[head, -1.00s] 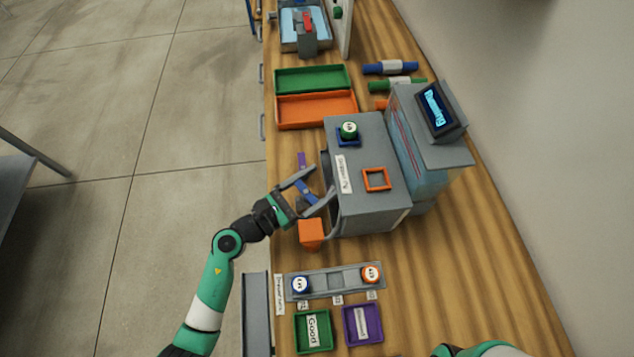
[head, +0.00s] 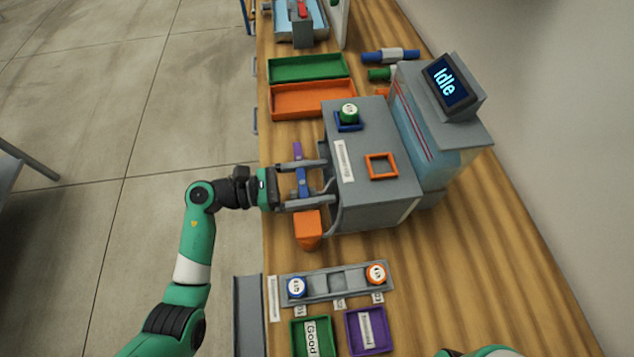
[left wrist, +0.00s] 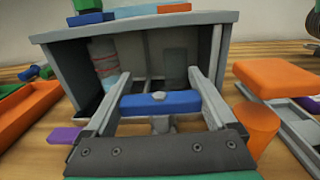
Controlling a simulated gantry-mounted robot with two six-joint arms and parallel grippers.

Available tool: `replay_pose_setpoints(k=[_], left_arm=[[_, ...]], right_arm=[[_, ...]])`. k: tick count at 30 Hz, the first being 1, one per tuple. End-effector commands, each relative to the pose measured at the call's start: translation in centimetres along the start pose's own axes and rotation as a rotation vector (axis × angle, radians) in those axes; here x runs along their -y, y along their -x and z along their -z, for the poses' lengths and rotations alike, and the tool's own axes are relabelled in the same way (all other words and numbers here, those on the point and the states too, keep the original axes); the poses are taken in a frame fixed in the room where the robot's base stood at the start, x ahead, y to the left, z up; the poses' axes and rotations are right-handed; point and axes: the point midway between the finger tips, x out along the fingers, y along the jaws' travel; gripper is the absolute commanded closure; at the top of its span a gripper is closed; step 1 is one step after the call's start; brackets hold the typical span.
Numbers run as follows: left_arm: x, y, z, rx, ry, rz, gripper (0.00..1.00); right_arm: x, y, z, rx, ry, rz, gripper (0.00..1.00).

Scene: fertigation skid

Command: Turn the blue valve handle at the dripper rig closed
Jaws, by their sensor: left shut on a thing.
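The blue valve handle (head: 303,186) is at the open front of the grey dripper rig (head: 362,195). My left gripper (head: 327,181) is shut on the blue handle, one finger at each end of it. In the left wrist view the blue handle (left wrist: 160,102) lies crosswise between the fingers, on a grey stem. The handle runs along the rig's front face. The rig's display (head: 449,82) reads "Idle". My right gripper is out of view.
An orange handle (head: 308,226) stands close beside the left gripper, and a purple one (head: 297,152) is on its other side. A grey rack (head: 337,281) with two round capped items and green and purple trays (head: 367,330) lie nearer. Green and orange trays (head: 313,99) lie beyond.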

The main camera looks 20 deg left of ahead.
Motion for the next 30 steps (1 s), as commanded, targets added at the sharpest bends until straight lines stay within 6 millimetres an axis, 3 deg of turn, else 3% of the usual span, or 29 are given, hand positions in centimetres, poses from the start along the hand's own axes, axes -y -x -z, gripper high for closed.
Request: replay_pose_setpoints(k=[16, 17, 18, 26, 30], left_arm=[[0.1, 0.0, 0.0, 0.0, 0.0, 0.036, 0.66], [0.1, 0.0, 0.0, 0.0, 0.0, 0.036, 0.05], [0.1, 0.0, 0.0, 0.0, 0.0, 0.036, 0.0], [0.1, 0.2, 0.0, -0.001, 0.0, 0.034, 0.0], [-0.1, 1.8, -0.1, -0.001, 0.001, 0.031, 0.0]], right_arm=[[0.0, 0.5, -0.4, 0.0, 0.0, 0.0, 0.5], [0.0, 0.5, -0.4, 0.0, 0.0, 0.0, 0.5], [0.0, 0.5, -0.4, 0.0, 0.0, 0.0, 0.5], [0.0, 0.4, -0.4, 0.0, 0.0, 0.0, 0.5], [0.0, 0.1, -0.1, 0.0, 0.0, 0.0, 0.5]])
